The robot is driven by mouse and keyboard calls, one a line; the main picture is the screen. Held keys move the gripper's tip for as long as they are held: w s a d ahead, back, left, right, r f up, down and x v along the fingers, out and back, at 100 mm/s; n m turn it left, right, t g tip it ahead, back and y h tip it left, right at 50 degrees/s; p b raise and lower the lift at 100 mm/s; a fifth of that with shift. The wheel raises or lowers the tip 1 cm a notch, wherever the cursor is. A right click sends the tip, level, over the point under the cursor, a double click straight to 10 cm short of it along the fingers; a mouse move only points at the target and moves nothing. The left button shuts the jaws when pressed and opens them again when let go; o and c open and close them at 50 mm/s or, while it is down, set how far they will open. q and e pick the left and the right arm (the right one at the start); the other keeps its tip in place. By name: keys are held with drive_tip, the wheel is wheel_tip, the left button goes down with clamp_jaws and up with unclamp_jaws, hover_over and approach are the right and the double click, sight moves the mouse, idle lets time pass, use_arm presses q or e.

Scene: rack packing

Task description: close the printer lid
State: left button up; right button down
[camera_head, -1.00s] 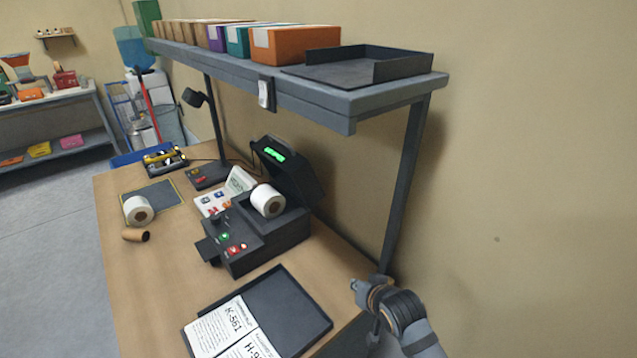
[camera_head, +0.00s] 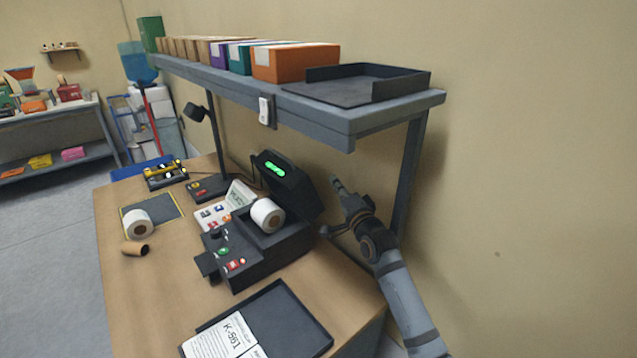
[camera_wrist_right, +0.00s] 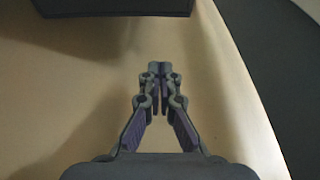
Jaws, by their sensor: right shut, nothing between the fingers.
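The dark label printer (camera_head: 255,250) stands on the wooden bench with its lid (camera_head: 289,186) raised at the back. A green display glows on the lid. A white label roll (camera_head: 267,215) sits in the open printer. My right gripper (camera_head: 337,184) is shut and empty, to the right of the raised lid and apart from it as far as I can tell. In the right wrist view its fingertips (camera_wrist_right: 158,72) are together over the bench top, and a dark box-like edge (camera_wrist_right: 115,8) shows at the top. My left gripper is not in view.
A grey shelf (camera_head: 310,110) with boxes and a dark tray overhangs the bench, its post (camera_head: 408,180) behind my right arm. A document tray (camera_head: 285,325) lies in front of the printer. A loose roll (camera_head: 138,223) and a cardboard core (camera_head: 136,248) lie at left.

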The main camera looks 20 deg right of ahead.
drive_tip(key=w+a, duration=0.1)
drive_tip(key=a, duration=0.1)
drive_tip(key=w+a+f+p, duration=0.1)
drive_tip(key=w, duration=0.1)
drive_tip(key=shift+w+a, duration=0.3)
drive_tip(key=shift+a, duration=0.1)
